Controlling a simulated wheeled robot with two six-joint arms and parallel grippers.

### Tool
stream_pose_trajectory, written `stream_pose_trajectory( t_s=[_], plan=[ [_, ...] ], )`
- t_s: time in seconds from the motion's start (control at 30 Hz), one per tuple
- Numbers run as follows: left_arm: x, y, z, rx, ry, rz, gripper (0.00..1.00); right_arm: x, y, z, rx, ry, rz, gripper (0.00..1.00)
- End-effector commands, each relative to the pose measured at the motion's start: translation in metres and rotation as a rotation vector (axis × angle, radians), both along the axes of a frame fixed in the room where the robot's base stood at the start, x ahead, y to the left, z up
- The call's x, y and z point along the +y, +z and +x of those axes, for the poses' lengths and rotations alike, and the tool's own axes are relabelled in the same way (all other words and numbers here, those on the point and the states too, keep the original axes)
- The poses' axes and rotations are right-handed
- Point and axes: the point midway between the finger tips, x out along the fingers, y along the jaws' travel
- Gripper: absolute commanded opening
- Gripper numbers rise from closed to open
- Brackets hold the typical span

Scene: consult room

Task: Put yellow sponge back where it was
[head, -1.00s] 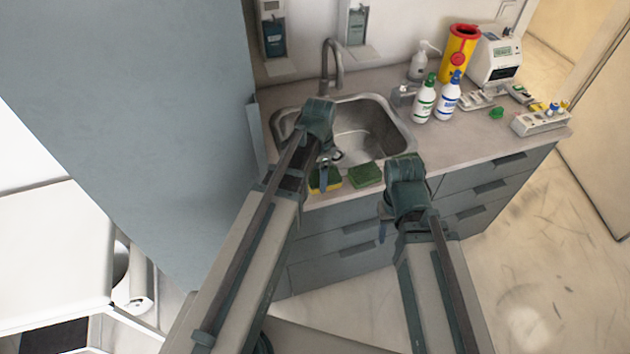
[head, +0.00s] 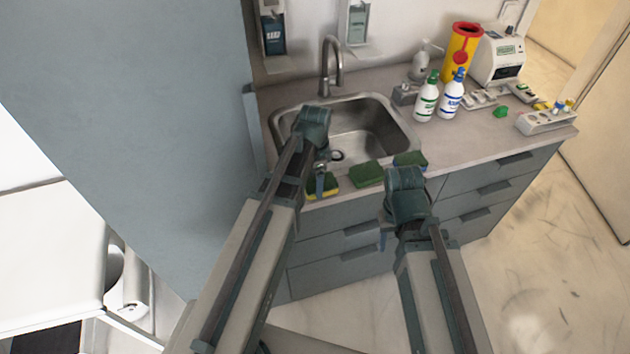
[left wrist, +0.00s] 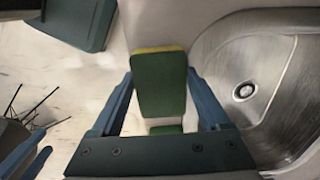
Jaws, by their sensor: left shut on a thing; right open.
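A sponge with a green top and a yellow lower side (head: 325,188) is at the counter's front edge, before the sink. My left gripper (head: 320,182) is shut on it from above. In the left wrist view this sponge (left wrist: 160,85) lies between the two blue fingers, with its yellow edge showing. Whether it touches the counter I cannot tell. Two more green-topped sponges, a middle one (head: 367,174) and a right one (head: 410,160), lie in a row to its right. My right gripper (head: 383,238) is open and empty in front of the drawers, its fingers mostly hidden.
The steel sink (head: 375,135) with its tap (head: 332,65) is just behind the sponges. Two spray bottles, green-capped (head: 426,103) and blue-capped (head: 450,100), stand right of it. A yellow bin (head: 460,55) and a white device (head: 497,55) are further back. A tall blue-grey panel (head: 170,120) closes the left side.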

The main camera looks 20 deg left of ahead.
Motion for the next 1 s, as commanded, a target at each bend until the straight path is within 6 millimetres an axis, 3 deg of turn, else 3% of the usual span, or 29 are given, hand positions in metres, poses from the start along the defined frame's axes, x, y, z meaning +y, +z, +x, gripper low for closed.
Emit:
stream_pose_trajectory(
  t_s=[0.07, 0.1, 0.2, 0.67, 1.0],
  plan=[
    [0.000, -0.004, 0.000, 0.000, 0.000, 0.000, 0.27, 0.000, -0.004, 0.000, 0.000, 0.000, 0.000, 0.50],
    [0.000, -0.003, 0.000, 0.000, 0.000, 0.000, 0.83, 0.000, -0.003, 0.000, 0.000, 0.000, 0.000, 0.50],
    [0.000, -0.002, 0.000, 0.000, 0.000, 0.000, 1.00, 0.000, -0.002, 0.000, 0.000, 0.000, 0.000, 0.50],
    [0.000, 0.007, 0.000, 0.000, 0.000, 0.000, 1.00, 0.000, 0.007, 0.000, 0.000, 0.000, 0.000, 0.50],
    [0.000, 0.048, 0.000, 0.000, 0.000, 0.000, 1.00, 0.000, 0.048, 0.000, 0.000, 0.001, 0.000, 0.50]
  ],
)
